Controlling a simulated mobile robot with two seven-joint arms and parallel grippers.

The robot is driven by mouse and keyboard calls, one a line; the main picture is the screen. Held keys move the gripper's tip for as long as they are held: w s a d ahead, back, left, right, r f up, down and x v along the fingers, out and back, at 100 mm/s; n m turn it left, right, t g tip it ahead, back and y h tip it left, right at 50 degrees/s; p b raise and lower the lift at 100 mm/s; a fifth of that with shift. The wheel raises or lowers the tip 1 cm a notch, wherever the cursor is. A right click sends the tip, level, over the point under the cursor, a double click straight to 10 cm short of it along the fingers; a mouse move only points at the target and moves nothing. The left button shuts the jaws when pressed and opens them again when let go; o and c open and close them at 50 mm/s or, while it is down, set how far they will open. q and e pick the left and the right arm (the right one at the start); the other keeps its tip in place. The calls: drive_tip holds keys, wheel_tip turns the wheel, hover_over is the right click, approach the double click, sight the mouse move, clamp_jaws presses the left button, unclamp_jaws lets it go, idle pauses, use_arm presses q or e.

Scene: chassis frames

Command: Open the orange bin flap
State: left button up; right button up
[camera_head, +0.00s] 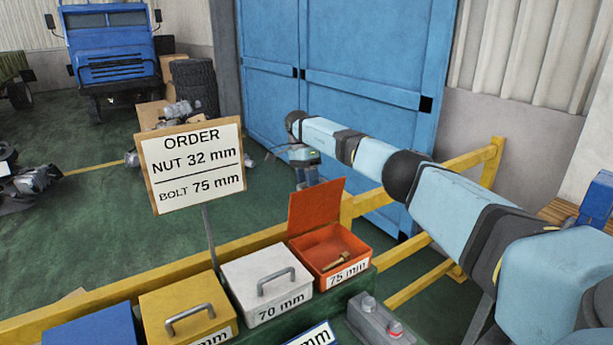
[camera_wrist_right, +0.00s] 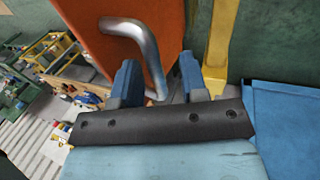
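The orange bin (camera_head: 322,262), labelled 75 mm, has its flap (camera_head: 316,208) raised upright at the back. A bolt (camera_head: 338,262) lies inside. My right gripper (camera_head: 304,172) is just behind the raised flap, which partly hides it. In the right wrist view, the flap's outer face (camera_wrist_right: 168,30) carries a bent grey metal handle (camera_wrist_right: 142,45). The blue fingers of my right gripper (camera_wrist_right: 160,72) are apart, with the handle's lower end near the gap between them. I cannot tell whether they touch it. My left gripper is not in view.
A white 70 mm bin (camera_head: 250,278), a yellow bin (camera_head: 165,305) and a blue bin (camera_head: 95,328) stand to the left, lids shut. An order sign (camera_head: 195,165) rises behind them. A yellow rail (camera_head: 110,295) runs behind the bins. A grey box (camera_head: 372,318) sits in front.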

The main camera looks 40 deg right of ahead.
drive_tip(key=b+v, duration=0.1)
drive_tip(key=v, duration=0.6)
drive_tip(key=shift+w+b, duration=0.25)
drive_tip(key=shift+b, duration=0.15)
drive_tip(key=shift+f, duration=0.1)
